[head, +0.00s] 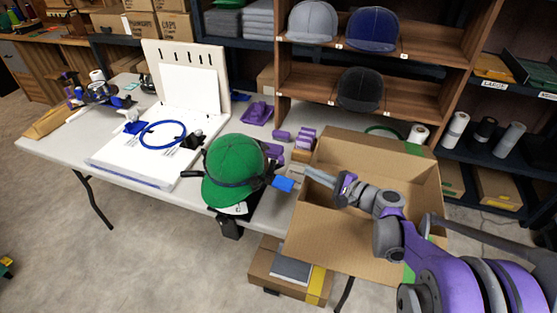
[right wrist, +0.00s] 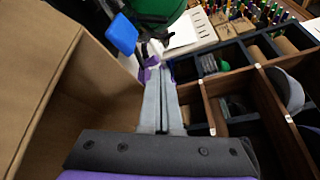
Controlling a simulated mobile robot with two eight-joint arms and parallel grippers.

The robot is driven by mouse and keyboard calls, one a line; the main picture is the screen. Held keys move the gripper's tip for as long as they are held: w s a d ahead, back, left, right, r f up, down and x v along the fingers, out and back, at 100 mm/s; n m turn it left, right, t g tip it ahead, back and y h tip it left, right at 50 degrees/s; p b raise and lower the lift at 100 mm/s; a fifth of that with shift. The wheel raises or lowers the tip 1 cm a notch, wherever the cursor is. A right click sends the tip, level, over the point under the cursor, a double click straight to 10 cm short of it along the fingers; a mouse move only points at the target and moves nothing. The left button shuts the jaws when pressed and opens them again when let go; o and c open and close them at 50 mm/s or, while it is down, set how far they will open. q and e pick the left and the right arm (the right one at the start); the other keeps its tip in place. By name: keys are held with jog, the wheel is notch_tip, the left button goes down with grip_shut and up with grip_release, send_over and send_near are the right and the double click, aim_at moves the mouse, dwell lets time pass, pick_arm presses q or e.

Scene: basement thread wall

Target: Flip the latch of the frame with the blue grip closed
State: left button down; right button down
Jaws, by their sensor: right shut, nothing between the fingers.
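A green cap (head: 235,165) sits at the table's front edge on a dark frame with a black band around it. The frame's blue grip (head: 284,184) sticks out to the right of the cap. My right gripper (head: 308,172) is shut and empty, over the near-left part of the cardboard box, a little right of the blue grip and apart from it. In the right wrist view the blue grip (right wrist: 122,34) is left of and beyond the shut fingertips (right wrist: 160,68), with the green cap (right wrist: 155,8) behind it. I cannot make out whether the latch is open. My left gripper is not in view.
An open cardboard box (head: 385,158) surrounds the space under my right forearm. Shelves with caps (head: 360,90) rise behind.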

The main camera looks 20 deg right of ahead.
aim_at(272, 169)
jog(key=shift+s+r, duration=0.1)
jog(key=shift+s, duration=0.1)
jog(key=w+a+b, duration=0.1)
jog(key=w+a, duration=0.4)
jog(key=a, duration=0.2)
jog(key=shift+w+a+r, duration=0.2)
jog(key=shift+w+a, duration=0.15)
jog(key=shift+w, duration=0.05)
jog(key=shift+d, duration=0.1)
dwell(0.3)
